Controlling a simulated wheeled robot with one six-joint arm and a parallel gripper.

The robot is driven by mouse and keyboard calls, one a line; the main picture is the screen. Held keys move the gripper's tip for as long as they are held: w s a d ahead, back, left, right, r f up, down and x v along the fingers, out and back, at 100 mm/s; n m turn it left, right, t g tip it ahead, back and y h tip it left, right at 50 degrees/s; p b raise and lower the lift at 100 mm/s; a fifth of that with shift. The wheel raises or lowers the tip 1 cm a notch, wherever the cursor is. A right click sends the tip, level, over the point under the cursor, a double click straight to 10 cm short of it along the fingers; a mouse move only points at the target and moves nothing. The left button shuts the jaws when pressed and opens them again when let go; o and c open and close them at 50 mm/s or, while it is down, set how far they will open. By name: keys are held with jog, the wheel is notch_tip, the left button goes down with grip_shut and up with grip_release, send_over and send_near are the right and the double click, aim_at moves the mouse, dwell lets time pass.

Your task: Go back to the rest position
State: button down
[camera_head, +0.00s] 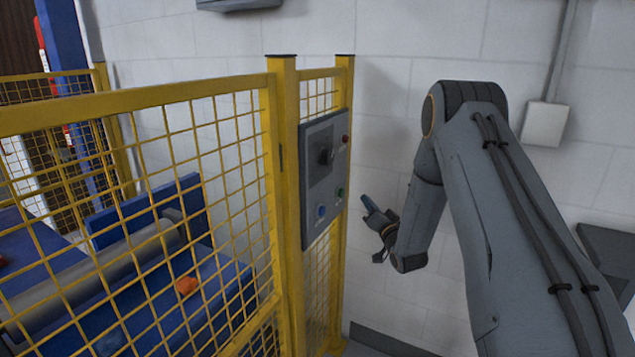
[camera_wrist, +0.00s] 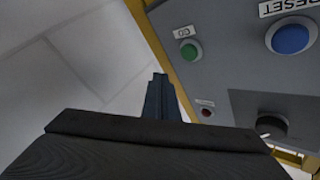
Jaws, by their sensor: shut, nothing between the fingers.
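My gripper (camera_head: 368,207) is at the end of my grey arm, just right of the control panel (camera_head: 319,178) in the head view. It is shut and empty, apart from the panel. In the wrist view the shut fingers (camera_wrist: 160,82) point up the picture, beside the panel's face (camera_wrist: 225,70). The panel has a blue button (camera_wrist: 291,38) labelled RESET, a green button (camera_wrist: 189,54), a small red button (camera_wrist: 206,111) and a black knob (camera_wrist: 262,112).
The panel is fixed to a yellow mesh fence (camera_head: 285,200). Behind the fence is a blue machine with a grey roller (camera_head: 100,270) and an orange part (camera_head: 186,285). A white block wall (camera_head: 420,55) stands behind my arm. A grey box (camera_head: 545,124) hangs on it.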

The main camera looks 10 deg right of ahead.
jog(key=s+a+n+g+h, duration=0.1)
jog(key=s+g, duration=0.5)
jog(key=s, duration=0.9)
jog(key=s+a+n+g, duration=0.2)
jog(key=s+a+g, duration=0.3)
jog(key=s, duration=0.9)
jog(key=s+a+r+n+g+h, duration=0.1)
jog(key=s+g, duration=0.5)
jog(key=s, duration=0.9)
jog(key=shift+s+a+n+g+h, duration=0.3)
jog(key=shift+s+a+n+g, duration=0.1)
jog(key=shift+a+n, duration=0.55)
jog(key=shift+a, duration=0.1)
